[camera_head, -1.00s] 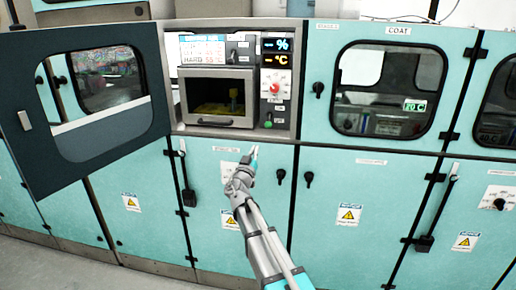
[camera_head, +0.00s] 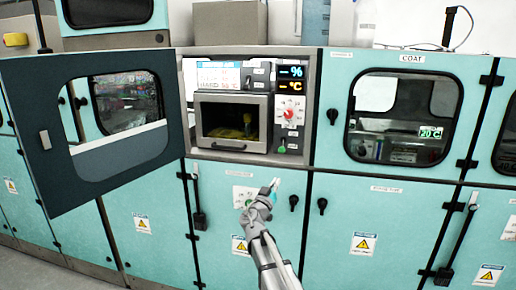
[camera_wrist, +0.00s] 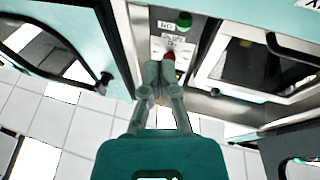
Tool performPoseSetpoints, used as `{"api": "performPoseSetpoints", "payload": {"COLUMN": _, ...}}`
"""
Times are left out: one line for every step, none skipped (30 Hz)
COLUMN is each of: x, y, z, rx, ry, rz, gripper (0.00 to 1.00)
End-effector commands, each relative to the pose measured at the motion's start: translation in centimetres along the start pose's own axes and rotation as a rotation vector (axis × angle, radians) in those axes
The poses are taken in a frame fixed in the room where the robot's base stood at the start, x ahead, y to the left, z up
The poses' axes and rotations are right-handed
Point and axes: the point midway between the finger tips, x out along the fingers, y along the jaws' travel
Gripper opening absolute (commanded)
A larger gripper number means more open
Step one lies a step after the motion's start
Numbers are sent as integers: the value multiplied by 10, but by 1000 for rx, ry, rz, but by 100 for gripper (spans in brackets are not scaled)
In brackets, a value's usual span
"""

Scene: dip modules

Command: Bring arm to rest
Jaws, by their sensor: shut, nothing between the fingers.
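My gripper (camera_head: 274,186) is in front of the teal cabinet, below the open oven compartment, with its fingers pointing up and slightly right. In the wrist view my gripper (camera_wrist: 160,72) has its fingertips together and nothing between them. A red knob shows just beyond the tips in the wrist view, and a green knob (camera_wrist: 184,20) lies further up.
A dark hinged door (camera_head: 40,160) stands open at the left. The oven's small window hatch (camera_head: 232,122) is closed. A COAT compartment (camera_head: 405,118) is shut at the right. Black handles (camera_head: 322,206) stick out from the lower cabinet doors. Grey floor shows at the bottom left.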

Motion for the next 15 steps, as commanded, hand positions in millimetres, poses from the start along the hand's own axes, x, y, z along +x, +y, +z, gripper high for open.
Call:
{"api": "performPoseSetpoints", "payload": {"x": 0, "y": 14, "z": 1, "rx": -11, "ry": -28, "rz": 30, "gripper": 0}}
{"api": "performPoseSetpoints", "payload": {"x": 0, "y": 22, "z": 3, "rx": -17, "ry": -48, "rz": 49, "gripper": 0}}
{"api": "performPoseSetpoints", "payload": {"x": -1, "y": 33, "z": 7, "rx": -29, "ry": -79, "rz": 74, "gripper": 0}}
{"api": "performPoseSetpoints", "payload": {"x": -1, "y": 41, "z": 10, "rx": -38, "ry": -103, "rz": 95, "gripper": 0}}
{"api": "performPoseSetpoints", "payload": {"x": -2, "y": 50, "z": 13, "rx": -47, "ry": -130, "rz": 114, "gripper": 0}}
{"api": "performPoseSetpoints", "payload": {"x": -3, "y": 62, "z": 18, "rx": -61, "ry": -168, "rz": 141, "gripper": 0}}
{"api": "performPoseSetpoints", "payload": {"x": -4, "y": 70, "z": 22, "rx": -71, "ry": -197, "rz": 159, "gripper": 0}}
{"api": "performPoseSetpoints", "payload": {"x": -6, "y": 79, "z": 26, "rx": -81, "ry": -228, "rz": 178, "gripper": 0}}
{"api": "performPoseSetpoints", "payload": {"x": -9, "y": 89, "z": 31, "rx": -95, "ry": -271, "rz": 199, "gripper": 0}}
{"api": "performPoseSetpoints", "payload": {"x": -11, "y": 98, "z": 35, "rx": -106, "ry": -303, "rz": 215, "gripper": 0}}
{"api": "performPoseSetpoints", "payload": {"x": -13, "y": 105, "z": 39, "rx": -117, "ry": -336, "rz": 229, "gripper": 0}}
{"api": "performPoseSetpoints", "payload": {"x": -17, "y": 116, "z": 44, "rx": -131, "ry": -382, "rz": 247, "gripper": 0}}
{"api": "performPoseSetpoints", "payload": {"x": -20, "y": 123, "z": 48, "rx": -141, "ry": -416, "rz": 257, "gripper": 0}}
{"api": "performPoseSetpoints", "payload": {"x": -23, "y": 130, "z": 52, "rx": -152, "ry": -452, "rz": 268, "gripper": 0}}
{"api": "performPoseSetpoints", "payload": {"x": -28, "y": 139, "z": 57, "rx": -165, "ry": -500, "rz": 280, "gripper": 0}}
